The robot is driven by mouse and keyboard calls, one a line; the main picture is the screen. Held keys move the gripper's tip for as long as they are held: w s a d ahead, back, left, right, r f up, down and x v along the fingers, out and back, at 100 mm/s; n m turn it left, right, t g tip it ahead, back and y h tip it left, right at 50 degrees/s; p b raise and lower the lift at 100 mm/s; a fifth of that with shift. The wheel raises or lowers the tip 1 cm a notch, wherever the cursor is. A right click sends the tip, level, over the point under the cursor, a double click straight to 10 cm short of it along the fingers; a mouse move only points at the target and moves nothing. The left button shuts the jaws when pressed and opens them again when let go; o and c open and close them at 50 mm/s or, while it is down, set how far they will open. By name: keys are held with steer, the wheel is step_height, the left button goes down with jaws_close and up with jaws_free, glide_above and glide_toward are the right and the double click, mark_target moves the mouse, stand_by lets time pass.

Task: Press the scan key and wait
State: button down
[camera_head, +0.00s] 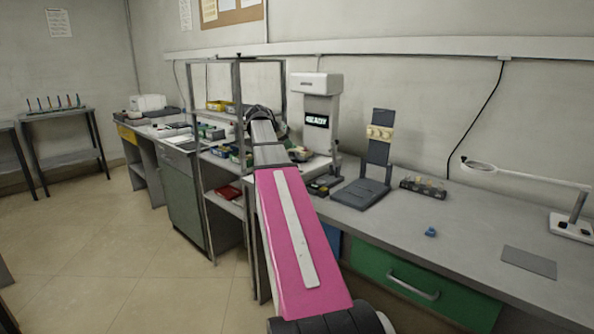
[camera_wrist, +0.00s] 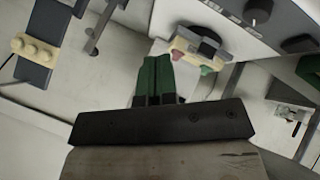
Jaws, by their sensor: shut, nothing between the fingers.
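A tall white machine (camera_head: 316,84) stands on the bench, with a small dark display (camera_head: 317,120) reading READY. In the wrist view, a cream key block (camera_wrist: 196,52) carries a green key (camera_wrist: 207,71) and a red key (camera_wrist: 177,55), with a dark rounded part on it. I cannot read any label that marks the scan key. My gripper (camera_wrist: 155,62) shows green fingers closed together and empty. Its tips are just left of and below the key block, near the red key, and I see no clear contact. In the head view my own arm hides the fingers.
A dark stand with a cream studded piece (camera_head: 380,132) is right of the machine; it also shows in the wrist view (camera_wrist: 34,50). A grey shelf frame (camera_head: 238,110) stands close left of my arm. A lamp (camera_head: 480,165) and a small blue item (camera_head: 430,232) lie further right.

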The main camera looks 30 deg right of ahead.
steer(key=shift+d+r, duration=0.75)
steer(key=shift+r, duration=0.15)
steer(key=shift+f, duration=4.45)
steer(key=shift+f, duration=0.2)
steer(key=shift+f, duration=0.2)
steer(key=shift+f, duration=0.45)
steer(key=shift+r, duration=0.9)
